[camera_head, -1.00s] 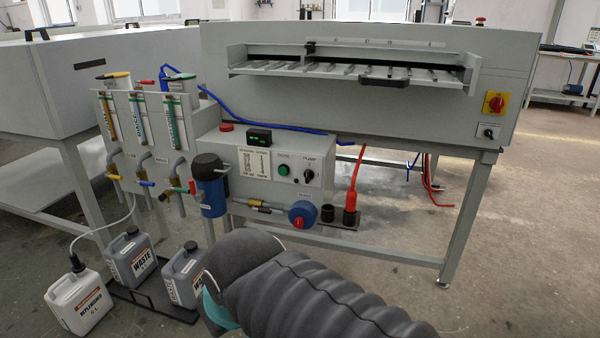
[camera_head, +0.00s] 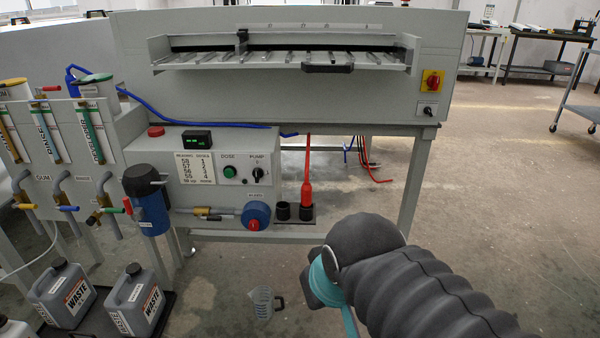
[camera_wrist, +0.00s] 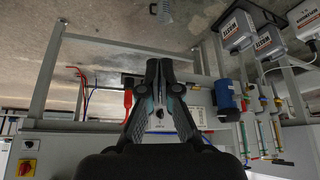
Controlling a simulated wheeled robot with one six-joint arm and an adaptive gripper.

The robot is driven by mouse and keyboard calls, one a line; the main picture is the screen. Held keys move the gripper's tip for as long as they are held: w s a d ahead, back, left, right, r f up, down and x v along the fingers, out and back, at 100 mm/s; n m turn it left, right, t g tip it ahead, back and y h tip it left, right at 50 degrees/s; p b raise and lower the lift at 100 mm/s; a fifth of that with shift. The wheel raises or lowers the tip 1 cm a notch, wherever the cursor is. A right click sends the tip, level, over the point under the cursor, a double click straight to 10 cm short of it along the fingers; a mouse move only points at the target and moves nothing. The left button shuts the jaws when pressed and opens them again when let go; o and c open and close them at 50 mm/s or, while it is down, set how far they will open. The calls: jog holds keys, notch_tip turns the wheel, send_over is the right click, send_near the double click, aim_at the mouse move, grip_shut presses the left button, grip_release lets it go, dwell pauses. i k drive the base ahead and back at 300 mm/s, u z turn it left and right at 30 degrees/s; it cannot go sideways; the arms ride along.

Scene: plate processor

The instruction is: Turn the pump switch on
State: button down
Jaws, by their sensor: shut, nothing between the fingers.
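The pump switch (camera_head: 258,174) is a black knob under the label PUMP on the front of the grey control box (camera_head: 215,165). A white mark on the knob points up. A green DOSE button (camera_head: 230,172) sits left of it. In the wrist view, which is upside down, my gripper (camera_wrist: 159,68) is shut and empty. Part of the control panel shows between its fingers, with a small dark knob, likely the pump switch. In the head view my arm is low on the right, clear of the box, and its fingers cannot be made out.
A blue filter (camera_head: 152,205) stands left. Open floor lies right.

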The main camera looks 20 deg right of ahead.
aim_at(257, 172)
jog(key=u, duration=1.8)
jog(key=k, duration=0.95)
jog(key=z, duration=1.85)
